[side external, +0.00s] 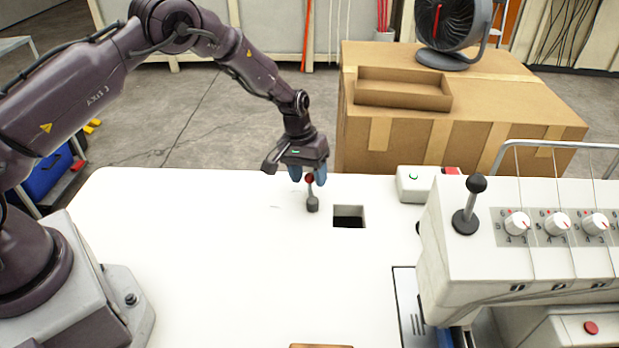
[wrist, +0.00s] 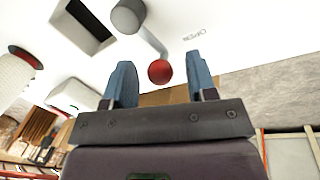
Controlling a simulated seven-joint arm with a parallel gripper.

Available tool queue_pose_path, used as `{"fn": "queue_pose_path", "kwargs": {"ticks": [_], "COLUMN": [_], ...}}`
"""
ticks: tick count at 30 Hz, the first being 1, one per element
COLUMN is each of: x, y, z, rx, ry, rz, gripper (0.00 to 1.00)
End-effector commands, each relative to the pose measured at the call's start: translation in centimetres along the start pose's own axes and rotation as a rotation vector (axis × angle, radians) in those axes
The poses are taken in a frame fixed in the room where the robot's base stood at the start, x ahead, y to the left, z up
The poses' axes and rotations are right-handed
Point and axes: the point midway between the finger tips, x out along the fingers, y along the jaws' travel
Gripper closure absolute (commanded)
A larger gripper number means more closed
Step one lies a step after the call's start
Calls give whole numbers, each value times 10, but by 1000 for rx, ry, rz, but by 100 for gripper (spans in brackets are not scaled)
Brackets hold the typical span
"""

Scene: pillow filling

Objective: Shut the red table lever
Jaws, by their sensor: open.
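The red table lever (side external: 311,194) stands on the white table, with a grey base and a red ball on top. My gripper (side external: 308,181) is over the lever's top end, with its blue fingers pointing down. In the wrist view the red ball (wrist: 160,71) sits between the two open fingertips (wrist: 160,75), with space on both sides. The lever's grey base (wrist: 128,16) also shows there. The word OPEN is printed on the table beside the lever in the wrist view.
A square hole (side external: 349,216) in the table is just right of the lever. A white machine with a black-knobbed lever (side external: 470,205) and dials stands at right. A small white box (side external: 420,183) and a cardboard box (side external: 450,110) are behind. The table's left part is clear.

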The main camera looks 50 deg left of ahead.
Motion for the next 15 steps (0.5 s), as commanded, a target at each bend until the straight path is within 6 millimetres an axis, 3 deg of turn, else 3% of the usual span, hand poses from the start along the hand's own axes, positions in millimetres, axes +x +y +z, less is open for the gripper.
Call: {"fn": "queue_pose_path", "kwargs": {"ticks": [4, 13, 15], "x": [10, 12, 12], "y": [0, 0, 0], "z": [0, 0, 0], "rx": [0, 0, 0], "ry": [-1, 0, 0], "rz": [0, 0, 0], "gripper": [48, 48, 64]}}
